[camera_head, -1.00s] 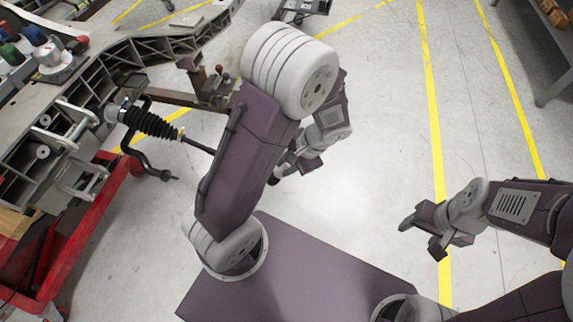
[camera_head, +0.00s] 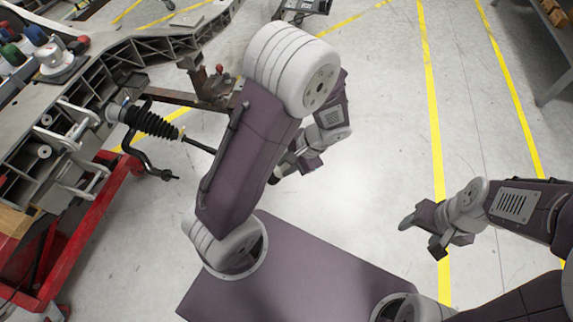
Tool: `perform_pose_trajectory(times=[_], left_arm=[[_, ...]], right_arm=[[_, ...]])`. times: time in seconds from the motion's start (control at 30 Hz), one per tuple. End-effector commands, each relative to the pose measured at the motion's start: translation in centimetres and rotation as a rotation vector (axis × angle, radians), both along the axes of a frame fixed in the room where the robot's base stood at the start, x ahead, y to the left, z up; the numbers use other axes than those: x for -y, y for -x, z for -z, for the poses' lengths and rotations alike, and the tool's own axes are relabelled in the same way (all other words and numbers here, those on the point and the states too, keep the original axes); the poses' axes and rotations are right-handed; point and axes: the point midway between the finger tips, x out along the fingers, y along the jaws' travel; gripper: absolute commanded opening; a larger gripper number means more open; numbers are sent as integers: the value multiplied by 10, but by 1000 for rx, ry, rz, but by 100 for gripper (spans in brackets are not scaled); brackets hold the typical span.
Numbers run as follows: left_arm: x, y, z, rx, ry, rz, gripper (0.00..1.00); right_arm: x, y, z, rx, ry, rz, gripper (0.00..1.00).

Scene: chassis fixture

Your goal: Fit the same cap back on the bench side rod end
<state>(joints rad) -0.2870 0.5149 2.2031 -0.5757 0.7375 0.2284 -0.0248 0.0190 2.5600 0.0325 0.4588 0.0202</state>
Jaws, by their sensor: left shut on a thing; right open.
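The steering rod with its black ribbed bellows (camera_head: 150,121) reaches out from the bench at left. Its thin shaft (camera_head: 197,144) runs right and disappears behind my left arm, so its bench side rod end is hidden. My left gripper (camera_head: 279,171) is partly covered by my own upper arm link. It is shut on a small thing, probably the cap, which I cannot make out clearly. I cannot tell whether that thing touches the rod end. My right gripper (camera_head: 421,238) is open and empty, over bare floor at right, far from the rod.
A large grey chassis frame (camera_head: 105,62) spans the upper left. A red cart (camera_head: 62,240) stands at lower left. A dark curved bar (camera_head: 150,168) hangs below the bellows. A brown steel beam (camera_head: 185,98) lies behind. The floor (camera_head: 380,120) at centre right is clear.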

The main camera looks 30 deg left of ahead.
Motion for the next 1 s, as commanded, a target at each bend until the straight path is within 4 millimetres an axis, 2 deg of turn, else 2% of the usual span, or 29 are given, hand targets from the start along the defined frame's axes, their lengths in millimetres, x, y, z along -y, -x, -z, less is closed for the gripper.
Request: perform_pose_trajectory(times=[1.0], left_arm=[[-15, 4, 35, 0, 0, 0, 0]], right_arm=[[0, 0, 30, 0, 0, 0, 61]])
